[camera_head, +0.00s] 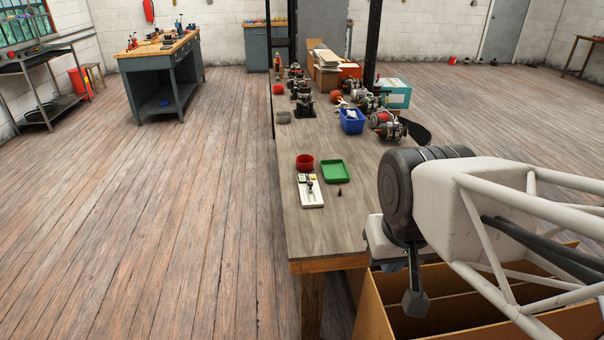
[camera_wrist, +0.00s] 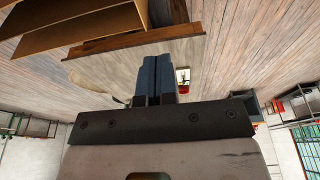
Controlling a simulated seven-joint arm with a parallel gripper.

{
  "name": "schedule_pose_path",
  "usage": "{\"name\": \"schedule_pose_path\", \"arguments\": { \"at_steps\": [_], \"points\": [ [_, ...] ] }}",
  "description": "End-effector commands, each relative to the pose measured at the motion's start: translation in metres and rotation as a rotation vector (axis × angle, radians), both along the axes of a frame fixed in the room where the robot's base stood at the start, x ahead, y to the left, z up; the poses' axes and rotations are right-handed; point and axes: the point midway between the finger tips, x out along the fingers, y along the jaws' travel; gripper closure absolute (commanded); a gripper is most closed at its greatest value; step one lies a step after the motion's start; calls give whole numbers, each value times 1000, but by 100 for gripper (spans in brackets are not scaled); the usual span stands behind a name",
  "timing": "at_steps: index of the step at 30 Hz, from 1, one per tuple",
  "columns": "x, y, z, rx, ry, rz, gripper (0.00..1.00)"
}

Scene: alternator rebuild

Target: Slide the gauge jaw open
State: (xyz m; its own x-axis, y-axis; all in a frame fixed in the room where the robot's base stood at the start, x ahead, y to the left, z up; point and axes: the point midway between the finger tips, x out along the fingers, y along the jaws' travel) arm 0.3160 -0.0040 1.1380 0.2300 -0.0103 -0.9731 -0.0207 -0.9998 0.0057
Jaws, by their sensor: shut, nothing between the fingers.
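The gauge (camera_head: 311,194) is a small white block with dark parts on top, lying on the near left part of the long wooden table (camera_head: 330,235). How far its jaw stands open is too small to tell. In the wrist view the gauge (camera_wrist: 182,74) shows small, just right of my fingers. My gripper (camera_head: 415,303) hangs to the right of the table, above a cardboard box and well apart from the gauge. In the wrist view my gripper (camera_wrist: 160,62) has its two dark blue fingers together with nothing between them.
A red bowl (camera_head: 305,162) and a green tray (camera_head: 335,171) sit just behind the gauge, with a small dark piece (camera_head: 339,191) to its right. A blue bin (camera_head: 352,121) and several alternators stand farther back. The open cardboard box (camera_head: 372,308) is beside the table's near end.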

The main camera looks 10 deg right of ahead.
Motion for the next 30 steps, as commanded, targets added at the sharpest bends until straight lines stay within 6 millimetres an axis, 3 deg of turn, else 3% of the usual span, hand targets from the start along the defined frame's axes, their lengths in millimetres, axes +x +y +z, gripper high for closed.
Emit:
{"name": "schedule_pose_path", "arguments": {
  "at_steps": [8,17,23,30],
  "points": [
    [0,0,0,0,0,0,100],
    [11,0,4,4,4,-15,54],
    [41,1,12,13,17,-56,52],
    [95,2,23,31,37,-129,52]
  ]
}}
